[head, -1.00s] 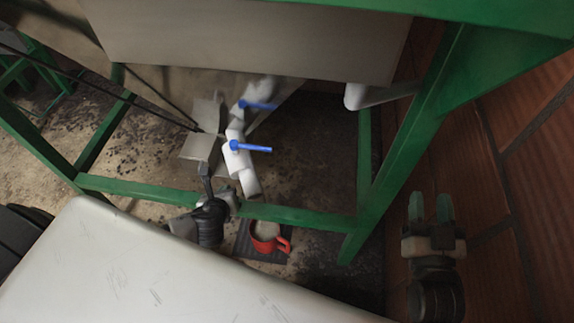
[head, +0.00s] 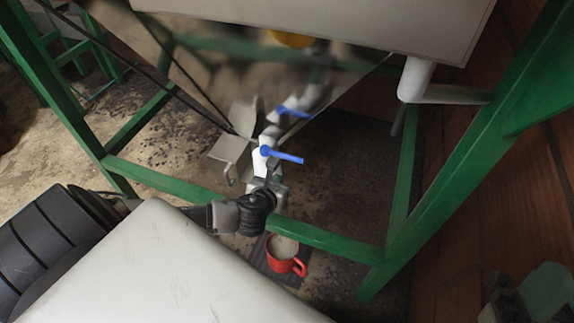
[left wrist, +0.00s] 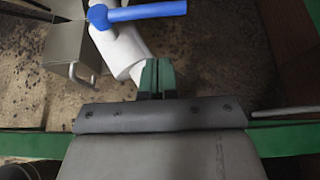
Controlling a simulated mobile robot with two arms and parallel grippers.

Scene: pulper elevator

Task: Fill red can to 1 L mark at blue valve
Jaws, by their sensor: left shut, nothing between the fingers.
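The red can (head: 285,262) stands upright on a dark grate on the floor, its handle toward the lower right. Its inside looks grey; I cannot make out a level or mark. The blue valve handle (head: 283,155) sits on a white pipe above and behind the can, crosswise to it. It also shows at the top of the left wrist view (left wrist: 145,12). My left gripper (head: 278,182) is shut and empty by the pipe, just below the handle; its green fingertips (left wrist: 157,75) show together, apart from the handle. My right gripper (head: 530,292) is blurred and partly cut off at bottom right.
A second blue handle (head: 293,112) sits farther up the pipe. Grey metal plates (head: 234,147) are left of it. Green frame bars (head: 325,240) cross between the can and pipe. A white surface (head: 150,265) fills the lower left; a brick wall (head: 470,220) is right.

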